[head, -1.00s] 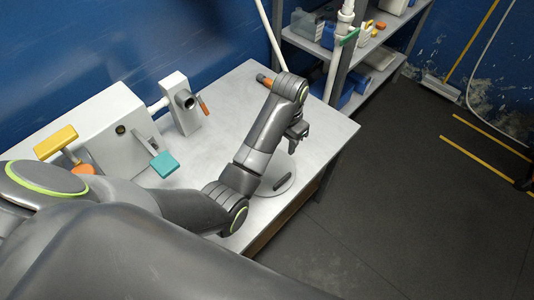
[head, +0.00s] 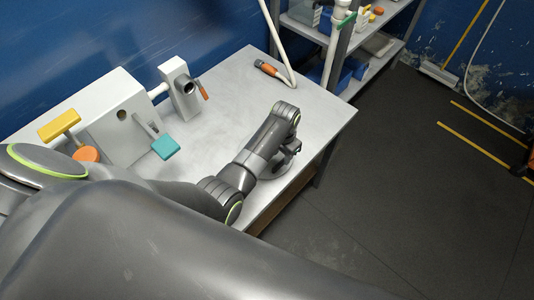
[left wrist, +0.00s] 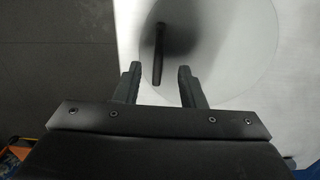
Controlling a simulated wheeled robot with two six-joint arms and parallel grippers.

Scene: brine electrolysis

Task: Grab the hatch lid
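The hatch lid is a pale grey round disc (left wrist: 235,50) with a dark bar handle (left wrist: 159,45). In the left wrist view the handle's near end appears between the two fingertips, with gaps on both sides. My left gripper (left wrist: 158,72) is open and empty over the lid; I cannot tell how far above the handle it is. In the head view the left gripper (head: 294,148) is low over the table's right front edge, and my arm hides most of the lid (head: 276,175). My right gripper is not in view.
The grey table (head: 235,100) holds a white box (head: 115,110) with yellow, orange and teal handles. A white valve block (head: 180,90) and an orange-tipped hose (head: 270,68) are behind. Shelves (head: 380,50) stand at the back right. The table's middle is clear.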

